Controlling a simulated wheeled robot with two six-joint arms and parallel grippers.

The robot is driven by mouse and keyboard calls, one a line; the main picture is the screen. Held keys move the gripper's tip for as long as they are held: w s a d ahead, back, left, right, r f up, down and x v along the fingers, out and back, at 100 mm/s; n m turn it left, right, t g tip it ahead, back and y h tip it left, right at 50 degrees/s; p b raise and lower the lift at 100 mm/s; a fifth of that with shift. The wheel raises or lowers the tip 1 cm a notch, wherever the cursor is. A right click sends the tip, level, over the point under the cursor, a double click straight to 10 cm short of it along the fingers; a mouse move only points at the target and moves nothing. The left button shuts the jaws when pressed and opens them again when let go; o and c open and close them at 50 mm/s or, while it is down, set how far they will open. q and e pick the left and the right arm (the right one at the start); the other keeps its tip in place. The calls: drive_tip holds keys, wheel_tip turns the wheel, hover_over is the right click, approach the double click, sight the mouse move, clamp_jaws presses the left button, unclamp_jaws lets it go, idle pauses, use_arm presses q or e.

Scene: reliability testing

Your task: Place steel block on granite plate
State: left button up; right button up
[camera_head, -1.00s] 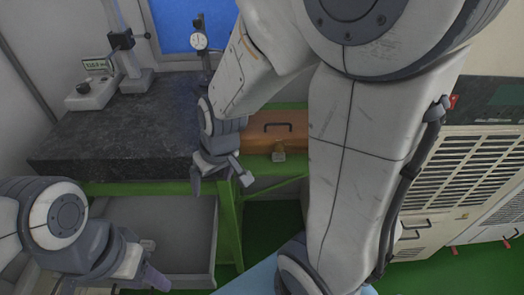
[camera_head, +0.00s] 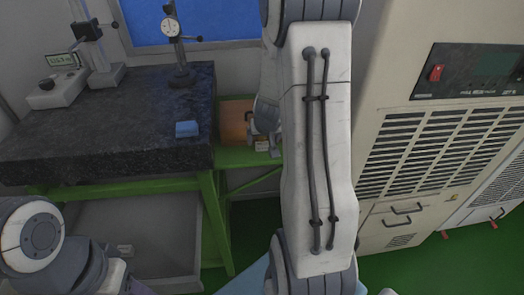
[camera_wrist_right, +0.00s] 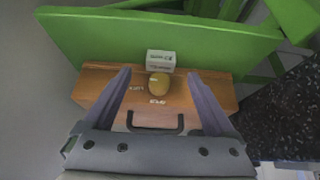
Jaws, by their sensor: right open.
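The granite plate (camera_head: 110,130) is a dark slab on a green-framed bench at the left of the head view. A small pale block with printing (camera_wrist_right: 161,60), possibly the steel block, sits at the edge of a wooden case (camera_wrist_right: 215,92) in the right wrist view. It also shows in the head view (camera_head: 262,145). A round yellowish piece (camera_wrist_right: 159,85) is beside it. My right gripper (camera_wrist_right: 158,75) is open above the case, with both pieces between its fingers in the picture. My arm partly hides it in the head view. My left gripper (camera_head: 115,280) is low at the left, mostly cut off.
A small blue block (camera_head: 187,129) lies near the plate's right front edge. A dial gauge stand (camera_head: 180,55) and a height gauge (camera_head: 90,55) stand at the back of the plate. A dark handle (camera_wrist_right: 155,122) is on the wooden case. A beige cabinet (camera_head: 420,130) stands at right.

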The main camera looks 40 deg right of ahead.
sight(262, 142)
drive_tip(key=b+x, duration=0.2)
drive_tip(key=x, duration=0.2)
drive_tip(key=shift+w+d+f, duration=0.15)
drive_tip(key=shift+w+f, duration=0.1)
drive_tip(key=shift+w, duration=0.05)
drive_tip(key=c, duration=1.4)
clamp_jaws()
drive_tip(key=shift+r, duration=0.3)
